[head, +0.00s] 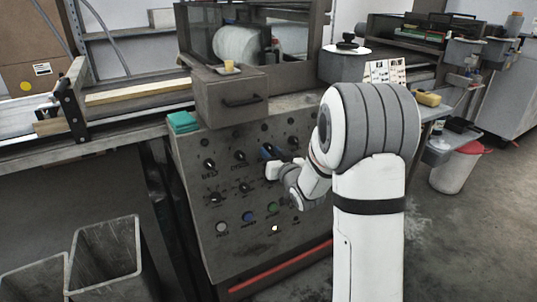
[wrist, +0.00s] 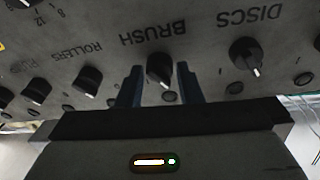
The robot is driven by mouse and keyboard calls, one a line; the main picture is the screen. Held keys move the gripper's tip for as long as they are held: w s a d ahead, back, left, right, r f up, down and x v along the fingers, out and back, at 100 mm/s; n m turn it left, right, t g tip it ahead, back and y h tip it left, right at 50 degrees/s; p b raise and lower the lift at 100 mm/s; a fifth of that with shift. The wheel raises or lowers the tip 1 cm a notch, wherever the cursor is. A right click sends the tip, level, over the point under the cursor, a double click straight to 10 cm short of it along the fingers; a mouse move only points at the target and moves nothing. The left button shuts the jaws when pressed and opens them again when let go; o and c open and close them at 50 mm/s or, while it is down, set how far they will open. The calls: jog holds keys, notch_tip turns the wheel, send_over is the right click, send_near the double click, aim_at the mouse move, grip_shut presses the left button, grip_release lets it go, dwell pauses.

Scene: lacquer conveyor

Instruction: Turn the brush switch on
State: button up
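The brush switch (wrist: 159,68) is a black rotary knob under the label BRUSH, which appears upside down in the wrist view. My gripper (head: 268,152) is at the grey control panel (head: 222,253) in the head view. In the wrist view its two blue fingers stand on either side of the brush knob, with a visible gap between each finger and the knob. The gripper is open and holds nothing. In the head view the brush knob is hidden or too small to make out behind my gripper.
The DISCS knob (wrist: 245,57) and ROLLERS knob (wrist: 88,80) flank the brush knob closely. Coloured buttons, including a blue one (head: 248,216), sit lower on the panel. A drawer box (head: 230,103) juts out above. Grey bins (head: 107,233) stand at lower left.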

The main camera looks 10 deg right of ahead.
jog(key=c, duration=0.6)
jog(key=shift+o, duration=0.7)
jog(key=shift+a, duration=0.35)
jog(key=shift+d, duration=0.15)
jog(key=shift+c, duration=0.7)
jog(key=m+h, duration=0.1)
jog(key=m, duration=0.5)
jog(key=shift+r+m+g, duration=0.1)
jog(key=shift+m+g, duration=0.2)
jog(key=m+h, duration=0.1)
jog(key=m, duration=0.5)
jog(key=shift+r+g+p, duration=0.15)
jog(key=shift+g+p, duration=0.2)
jog(key=shift+g, duration=0.05)
jog(key=shift+m, duration=0.3)
jog(key=o, duration=1)
